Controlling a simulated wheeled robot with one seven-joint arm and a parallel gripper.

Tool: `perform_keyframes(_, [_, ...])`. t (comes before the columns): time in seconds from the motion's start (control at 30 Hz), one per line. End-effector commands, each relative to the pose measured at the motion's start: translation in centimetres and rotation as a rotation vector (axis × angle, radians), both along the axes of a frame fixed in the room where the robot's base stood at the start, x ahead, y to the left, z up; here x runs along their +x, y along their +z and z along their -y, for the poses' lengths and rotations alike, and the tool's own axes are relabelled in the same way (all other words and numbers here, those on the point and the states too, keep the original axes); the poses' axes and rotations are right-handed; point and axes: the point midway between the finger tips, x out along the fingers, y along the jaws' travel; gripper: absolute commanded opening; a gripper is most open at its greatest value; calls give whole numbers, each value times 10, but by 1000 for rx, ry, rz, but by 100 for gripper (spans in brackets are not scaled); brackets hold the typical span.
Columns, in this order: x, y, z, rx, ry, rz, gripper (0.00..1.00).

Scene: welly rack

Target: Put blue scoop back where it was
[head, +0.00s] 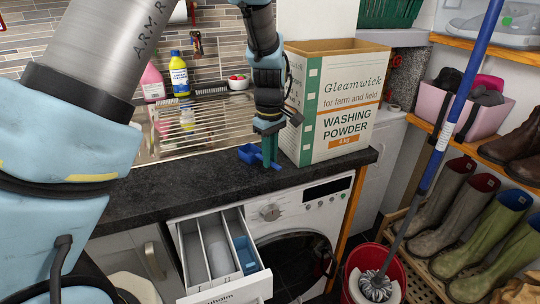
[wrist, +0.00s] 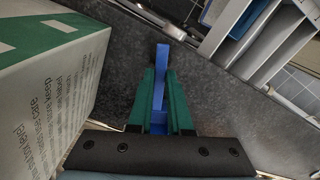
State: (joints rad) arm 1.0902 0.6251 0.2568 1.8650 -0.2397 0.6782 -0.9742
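The blue scoop (head: 250,154) is at the worktop's surface, just left of the washing powder box (head: 338,108). My gripper (head: 270,163) points down with its green fingers at the scoop. In the wrist view the fingers (wrist: 160,85) are close on both sides of the scoop's blue handle (wrist: 162,62) and appear to touch it. More blue shows between the finger bases. I cannot tell whether the scoop touches the worktop. The powder box also fills the left of the wrist view (wrist: 50,80). Its inside is hidden.
The detergent drawer (head: 182,236) is pulled out below the worktop (head: 170,180), with a blue insert (head: 243,255). A drying rack (head: 195,132), bottles and a small bowl stand behind. A mop (head: 440,150) in a red bucket and several boots are right. The worktop left of the scoop is clear.

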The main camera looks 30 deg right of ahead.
Motion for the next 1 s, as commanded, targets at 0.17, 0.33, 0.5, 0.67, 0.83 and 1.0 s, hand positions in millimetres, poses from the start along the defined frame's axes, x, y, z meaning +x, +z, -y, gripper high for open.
perform_keyframes(0.17, [0, 0, 0, 0, 0, 0, 38])
perform_keyframes(0.33, [0, 1, 0, 0, 0, 0, 46])
perform_keyframes(0.5, [0, 2, 0, -1, 0, 0, 46])
perform_keyframes(0.67, [0, 15, 1, -4, -1, 2, 46])
perform_keyframes(0.83, [1, 48, 1, -5, -2, 4, 46])
perform_keyframes(1.0, [1, 84, 1, -4, -1, 3, 46])
